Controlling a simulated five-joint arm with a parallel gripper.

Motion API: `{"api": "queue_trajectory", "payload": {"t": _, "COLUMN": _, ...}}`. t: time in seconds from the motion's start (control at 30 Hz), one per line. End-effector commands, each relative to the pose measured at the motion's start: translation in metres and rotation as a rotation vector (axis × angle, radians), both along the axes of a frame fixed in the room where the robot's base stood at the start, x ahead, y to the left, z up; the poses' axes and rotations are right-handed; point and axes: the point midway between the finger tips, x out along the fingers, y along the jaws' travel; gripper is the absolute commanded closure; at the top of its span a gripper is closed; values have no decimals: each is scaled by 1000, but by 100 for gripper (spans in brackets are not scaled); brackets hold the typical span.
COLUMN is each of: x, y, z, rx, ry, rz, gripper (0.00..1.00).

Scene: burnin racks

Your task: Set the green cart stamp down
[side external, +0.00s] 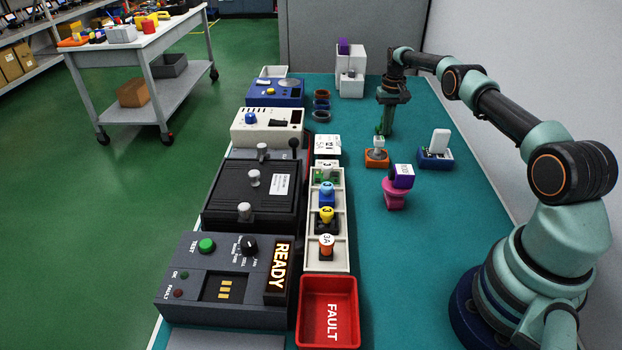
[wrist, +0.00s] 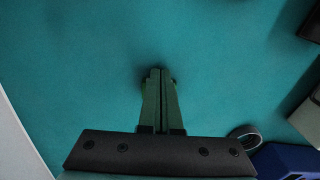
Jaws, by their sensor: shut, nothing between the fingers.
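My gripper (side external: 387,133) points straight down over the right part of the teal mat, its dark green fingers together and empty. In the wrist view the shut fingers (wrist: 158,75) hide what is under them, with slivers of brighter green at both sides of the tips. In the side view a small green piece (side external: 378,131) shows beside the fingertips, above a grey knob and an orange block (side external: 376,158). I cannot tell whether this is the green cart stamp, or whether it touches the fingers. Green pieces (side external: 323,176) also stand in the cream tray (side external: 341,240).
A white-and-blue piece (side external: 436,157) stands right of the orange block, and a pink stand with a purple-and-white cube (side external: 402,177) stands nearer. A red FAULT bin (side external: 328,311) and dark READY tester (side external: 226,275) are at front left. The near middle mat is clear.

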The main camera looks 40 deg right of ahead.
Motion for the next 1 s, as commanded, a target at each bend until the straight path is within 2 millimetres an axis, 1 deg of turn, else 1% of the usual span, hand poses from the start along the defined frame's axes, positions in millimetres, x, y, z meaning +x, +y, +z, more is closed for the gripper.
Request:
{"api": "queue_trajectory", "payload": {"t": 0.33, "x": -9, "y": 7, "z": 1, "rx": 0, "ry": 0, "rz": 0, "gripper": 100}}
{"api": "queue_trajectory", "payload": {"t": 0.77, "x": -31, "y": 24, "z": 1, "rx": 0, "ry": 0, "rz": 0, "gripper": 100}}
{"api": "queue_trajectory", "payload": {"t": 1.0, "x": -30, "y": 23, "z": 54, "rx": -3, "ry": -4, "rz": 0, "gripper": 100}}
